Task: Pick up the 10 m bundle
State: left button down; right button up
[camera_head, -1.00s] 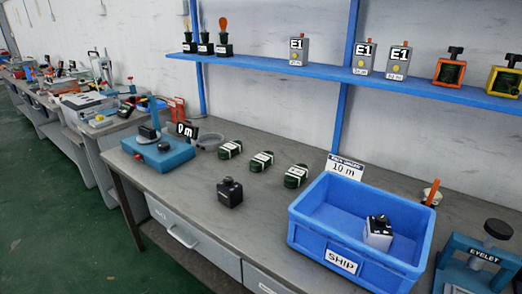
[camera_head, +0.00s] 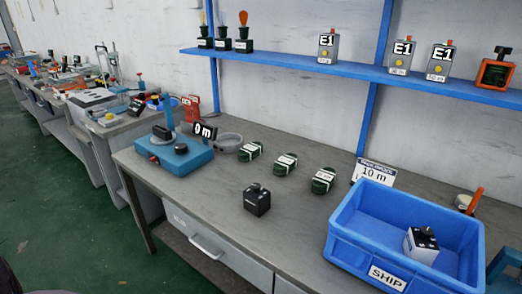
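Three dark green bundles with white bands lie in a row on the grey bench: a left one (camera_head: 250,151), a middle one (camera_head: 285,164) and a right one (camera_head: 322,181). Their labels are too small to read, so I cannot tell which is the 10 m bundle. A white card reading "10 m" (camera_head: 374,173) stands behind the blue bin, to the right of the row. Neither of my grippers is in view.
A blue SHIP bin (camera_head: 352,252) at right holds a white-and-black block (camera_head: 421,244). A black block (camera_head: 257,199) stands in front of the bundles. A blue device with a "0 m" display (camera_head: 180,154) is at left. A blue shelf (camera_head: 340,70) runs above the bench (camera_head: 215,190).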

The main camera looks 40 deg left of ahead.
aim_at(250, 151)
jog(key=j+z, duration=0.15)
jog(key=j, duration=0.45)
jog(key=k+j+z, duration=0.15)
jog(key=j, duration=0.4)
jog(key=k+j+z, duration=0.2)
jog(key=j, duration=0.35)
jog(key=k+j, duration=0.1)
jog(key=j, duration=0.5)
jog(key=k+j, duration=0.1)
jog(key=j, duration=0.5)
jog(key=j+z, duration=0.1)
jog(key=j, duration=0.45)
jog(key=k, duration=0.05)
